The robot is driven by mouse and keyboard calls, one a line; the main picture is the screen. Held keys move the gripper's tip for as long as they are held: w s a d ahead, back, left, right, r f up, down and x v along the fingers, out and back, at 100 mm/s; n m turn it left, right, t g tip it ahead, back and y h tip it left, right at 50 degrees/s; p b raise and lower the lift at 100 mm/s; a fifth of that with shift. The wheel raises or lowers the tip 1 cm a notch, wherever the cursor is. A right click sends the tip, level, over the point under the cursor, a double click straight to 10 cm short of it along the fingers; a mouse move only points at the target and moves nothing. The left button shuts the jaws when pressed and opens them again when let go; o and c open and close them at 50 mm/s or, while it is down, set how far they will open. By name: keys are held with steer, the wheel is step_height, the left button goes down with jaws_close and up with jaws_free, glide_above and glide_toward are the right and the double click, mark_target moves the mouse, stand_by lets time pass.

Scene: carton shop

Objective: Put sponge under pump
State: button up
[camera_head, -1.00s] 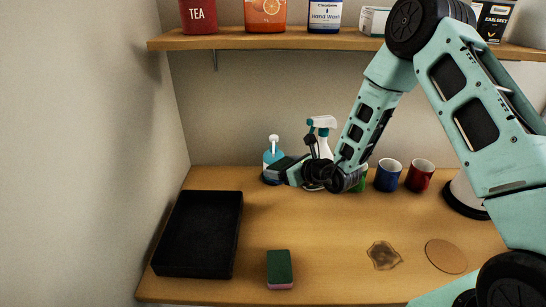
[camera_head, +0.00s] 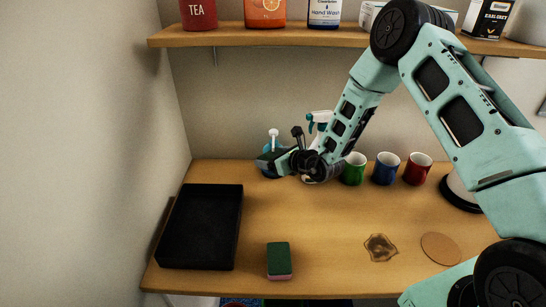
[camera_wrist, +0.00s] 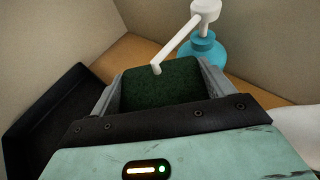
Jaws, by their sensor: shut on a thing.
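The pump bottle (camera_head: 272,144) is teal with a white head and stands at the back left of the table. In the wrist view the pump (camera_wrist: 203,48) has its white spout reaching left, its tip overlapping the held sponge. My gripper (camera_head: 272,162) is in front of the bottle and partly hides it. In the wrist view my gripper (camera_wrist: 163,80) is shut on a dark green sponge (camera_wrist: 160,88), with a grey finger on each side. The gap between spout tip and sponge cannot be judged. A second sponge (camera_head: 279,260), green over pink, lies at the front of the table.
A black tray (camera_head: 238,225) lies at the left. A spray bottle (camera_head: 320,118) stands behind my gripper, with green (camera_head: 354,170), blue (camera_head: 385,170) and red (camera_head: 417,170) mugs to its right. The table's middle is clear.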

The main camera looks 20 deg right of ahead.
steer(key=shift+f, duration=0.2)
steer(key=o, duration=0.9)
steer(key=shift+r+p, duration=0.6)
steer(key=shift+r, duration=0.15)
steer(key=b+v, duration=0.4)
steer(key=v, duration=0.7)
steer(key=s+a+r+n+g+y, duration=0.55)
steer(key=s+a+n, duration=0.35)
steer(key=a, duration=0.4)
steer(key=s+a+r+n+g, duration=0.2)
steer(key=s+a+n+g, duration=0.1)
steer(key=s+n, duration=0.25)
steer(key=s+a+r+n+g, duration=0.2)
steer(key=s+a+n+g, duration=0.15)
steer(key=s, duration=0.25)
steer(key=s+d+n+g+h, duration=0.1)
steer(key=s+n+g+h, duration=0.3)
steer(key=s+n, duration=0.5)
steer(key=s+d+n+t+h, duration=0.1)
steer(key=d+n+h, duration=0.1)
steer(key=n, duration=0.1)
steer(key=s+d+n+t+h, duration=0.1)
steer(key=d+n+h, duration=0.1)
steer(key=d+n, duration=0.1)
steer(key=s+d+n+t+h, duration=0.2)
steer(key=n+h, duration=0.1)
steer(key=n, duration=0.2)
steer(key=shift+d+r, duration=0.35)
steer(key=shift+r, duration=0.05)
